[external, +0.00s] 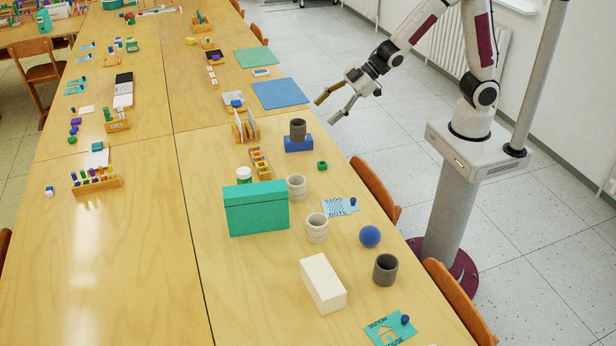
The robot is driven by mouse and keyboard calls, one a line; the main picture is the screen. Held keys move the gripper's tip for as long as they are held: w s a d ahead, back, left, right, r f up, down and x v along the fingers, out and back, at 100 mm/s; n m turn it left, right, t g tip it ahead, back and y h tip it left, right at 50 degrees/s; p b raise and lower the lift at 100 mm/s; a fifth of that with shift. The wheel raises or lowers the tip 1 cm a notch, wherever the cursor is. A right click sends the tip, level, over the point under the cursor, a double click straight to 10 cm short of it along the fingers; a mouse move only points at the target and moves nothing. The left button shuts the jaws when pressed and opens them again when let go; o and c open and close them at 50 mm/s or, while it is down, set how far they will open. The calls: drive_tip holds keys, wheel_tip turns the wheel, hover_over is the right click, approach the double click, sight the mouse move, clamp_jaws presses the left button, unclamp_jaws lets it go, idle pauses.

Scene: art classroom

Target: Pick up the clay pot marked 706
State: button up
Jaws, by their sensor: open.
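Several small pots stand on the near table. One dark grey pot (298,130) sits on a blue block (299,145). Another dark grey pot (386,270) stands near the right edge. Two pale ribbed pots, one farther (296,188) and one nearer (317,228), stand right of a teal box. No number can be read on any pot, so I cannot tell which is marked 706. My gripper (327,110) is open and empty, in the air beyond the table's right edge, right of and above the pot on the block in the picture.
The teal box (257,212), a cream block (323,284), a blue ball (370,237) and a small green ring (322,166) stand among the pots. A wooden rack (259,163) is farther left. Chairs (377,190) line the right edge. The table's near left is bare.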

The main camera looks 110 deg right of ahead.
drive_tip(key=w+f+n+t+y, duration=0.1)
drive_tip(key=w+f+y, duration=0.1)
drive_tip(key=w+f, duration=0.55)
drive_tip(key=t+y, duration=0.1)
drive_tip(key=y, duration=0.2)
approach(302, 178)
drive_tip(key=shift+n, duration=0.4)
drive_tip(key=w, duration=0.1)
drive_tip(key=w+f, duration=0.1)
drive_tip(key=w, duration=0.2)
drive_tip(key=shift+w+a+f, duration=0.15)
drive_tip(key=shift+w+f, duration=0.15)
drive_tip(key=shift+f, duration=0.05)
drive_tip(key=shift+s+a+f+t, duration=0.15)
drive_tip(key=shift+a+f+t, duration=0.15)
drive_tip(key=shift+f, duration=0.35)
drive_tip(key=shift+x, duration=1.3)
